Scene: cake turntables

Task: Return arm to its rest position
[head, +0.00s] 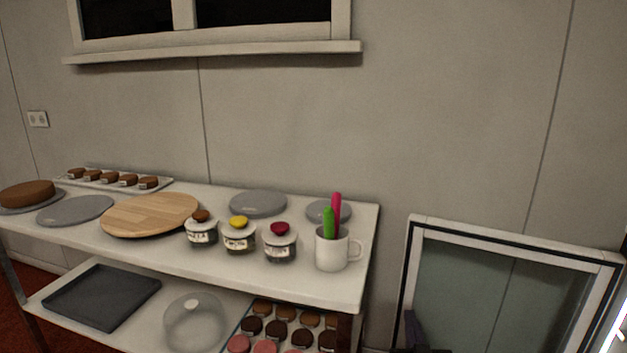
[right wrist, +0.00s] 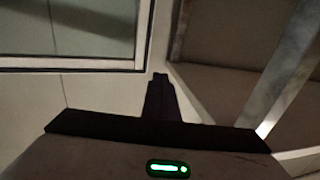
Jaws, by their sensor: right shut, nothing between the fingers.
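My right gripper (head: 413,328) shows only as a dark piece at the bottom edge of the head view, in front of the white-framed glass panel and to the right of the table. In the right wrist view its fingers (right wrist: 160,90) are together with nothing between them. It is apart from everything on the table. My left gripper is in neither view.
A white table (head: 300,285) holds a wooden turntable (head: 150,214), grey discs, a cake (head: 27,194), several jars, and a mug (head: 332,251) with green and pink tools. A framed glass panel (head: 490,285) stands right of it. A lower shelf holds a dark tray (head: 103,298).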

